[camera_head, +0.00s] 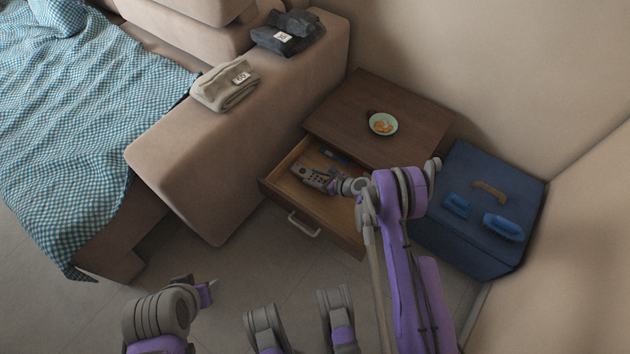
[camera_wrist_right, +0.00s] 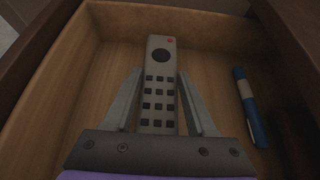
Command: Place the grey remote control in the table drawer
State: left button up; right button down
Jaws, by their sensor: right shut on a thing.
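The grey remote control (camera_head: 309,174) is inside the open drawer (camera_head: 283,190) of the brown wooden side table (camera_head: 345,106). My right gripper (camera_head: 333,184) reaches into the drawer and is shut on the remote, with one finger along each long side. In the right wrist view the remote (camera_wrist_right: 160,85) points away from me, its dark buttons and red key facing up, between the fingers (camera_wrist_right: 160,100). I cannot tell whether it touches the drawer floor. My left gripper (camera_head: 207,290) is low at the left over the floor; its fingers are too unclear to judge.
A blue pen (camera_wrist_right: 250,108) lies in the drawer right of the remote. A small bowl (camera_head: 383,124) stands on the table top. Folded clothes (camera_head: 225,86) lie on the sofa arm (camera_head: 200,150) at the left.

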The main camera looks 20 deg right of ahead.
jog(key=shift+f, duration=1.2)
jog(key=shift+f, duration=0.15)
jog(key=shift+c, duration=1.1)
grip_release()
